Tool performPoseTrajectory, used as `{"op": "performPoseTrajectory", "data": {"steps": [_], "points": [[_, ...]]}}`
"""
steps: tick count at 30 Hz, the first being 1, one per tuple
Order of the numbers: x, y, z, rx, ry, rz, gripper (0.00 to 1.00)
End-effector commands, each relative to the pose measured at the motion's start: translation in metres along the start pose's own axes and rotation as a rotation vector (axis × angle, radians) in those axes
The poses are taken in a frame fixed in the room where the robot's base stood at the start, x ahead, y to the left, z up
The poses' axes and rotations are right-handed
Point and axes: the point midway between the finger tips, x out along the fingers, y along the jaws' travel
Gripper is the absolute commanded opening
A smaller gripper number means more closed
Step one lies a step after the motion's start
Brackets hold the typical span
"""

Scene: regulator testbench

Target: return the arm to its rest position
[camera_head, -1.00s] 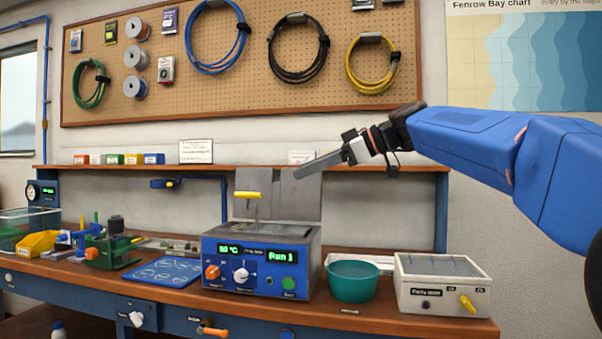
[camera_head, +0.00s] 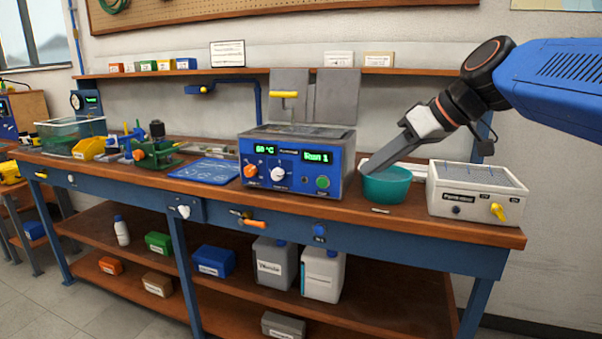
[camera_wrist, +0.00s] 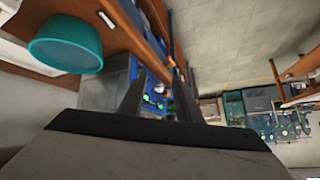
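My gripper (camera_head: 374,170) is at the right in the head view, slanting down to the left. Its grey fingers overlap the rim of the teal bowl (camera_head: 388,188) in the picture. In the wrist view my gripper (camera_wrist: 157,88) shows two dark fingers with a gap between them and nothing held. The bowl (camera_wrist: 65,42) shows at upper left there, to the side of the fingers and apart from them. My blue arm reaches in from the right edge of the head view.
The workbench (camera_head: 420,214) holds a blue heated bath (camera_head: 292,165) showing 60 °C and Run 1, a white parts dryer box (camera_head: 475,193), a blue mat (camera_head: 207,170) and a green vise (camera_head: 155,152). Containers stand on the lower shelf (camera_head: 385,300). A narrow shelf (camera_head: 400,71) runs behind.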

Motion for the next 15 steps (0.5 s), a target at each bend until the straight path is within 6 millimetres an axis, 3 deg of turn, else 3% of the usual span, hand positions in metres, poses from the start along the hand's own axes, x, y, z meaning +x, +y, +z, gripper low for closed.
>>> {"op": "performPoseTrajectory", "data": {"steps": [1, 3, 12, 15], "points": [[0.004, -0.004, 0.031, 0.050, -0.038, 0.032, 0.31], [0.009, -0.007, 0.072, 0.124, -0.086, 0.083, 0.31], [0.028, -0.014, 0.249, 0.395, -0.242, 0.329, 0.31], [0.033, -0.015, 0.300, 0.460, -0.270, 0.408, 0.31]]}}
